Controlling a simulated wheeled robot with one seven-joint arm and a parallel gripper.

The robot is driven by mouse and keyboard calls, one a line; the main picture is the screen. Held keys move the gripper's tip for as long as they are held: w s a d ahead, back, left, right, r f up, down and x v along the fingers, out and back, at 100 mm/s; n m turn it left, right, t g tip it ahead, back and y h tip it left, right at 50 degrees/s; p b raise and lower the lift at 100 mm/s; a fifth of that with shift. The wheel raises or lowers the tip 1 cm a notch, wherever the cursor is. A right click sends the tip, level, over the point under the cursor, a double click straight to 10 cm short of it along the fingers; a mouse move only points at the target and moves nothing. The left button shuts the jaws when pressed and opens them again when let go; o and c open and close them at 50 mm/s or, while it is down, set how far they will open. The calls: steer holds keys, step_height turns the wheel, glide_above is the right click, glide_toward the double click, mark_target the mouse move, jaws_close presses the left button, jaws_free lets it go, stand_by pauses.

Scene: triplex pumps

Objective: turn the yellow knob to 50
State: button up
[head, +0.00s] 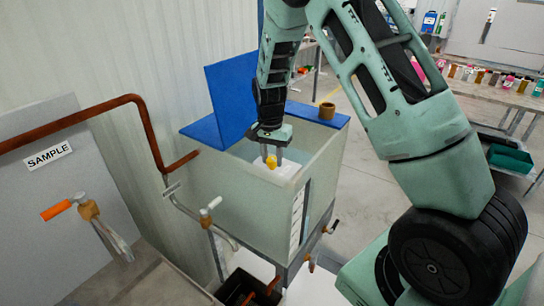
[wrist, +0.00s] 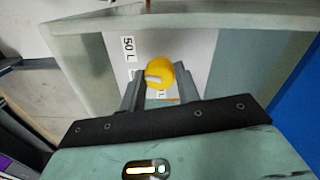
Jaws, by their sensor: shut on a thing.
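The yellow knob (head: 271,161) sits inside the open top of the pale green tank, against a white panel. In the wrist view the knob (wrist: 160,73) is round, with a light grey mark on its face. My gripper (head: 269,155) reaches down into the tank from above, and its fingers are on either side of the knob. In the wrist view my gripper (wrist: 158,92) is shut on the knob. A "50 L" label (wrist: 129,50) is on the white panel (wrist: 190,50), left of the knob.
Copper pipe (head: 140,110) and valves run along the left. A bottle-covered bench stands at the back right.

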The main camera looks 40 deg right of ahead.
mark_target(270, 158)
steer(key=shift+w+m, duration=0.1)
steer(key=shift+m, duration=1.2)
steer(key=o, duration=1)
steer(key=r+b, duration=0.1)
steer(key=r, duration=0.4)
steer(key=r+b, duration=0.1)
steer(key=r, duration=0.5)
steer(key=r+b, duration=0.1)
steer(key=r, duration=0.5)
steer(key=shift+w+r, duration=0.2)
steer(key=shift+w, duration=0.1)
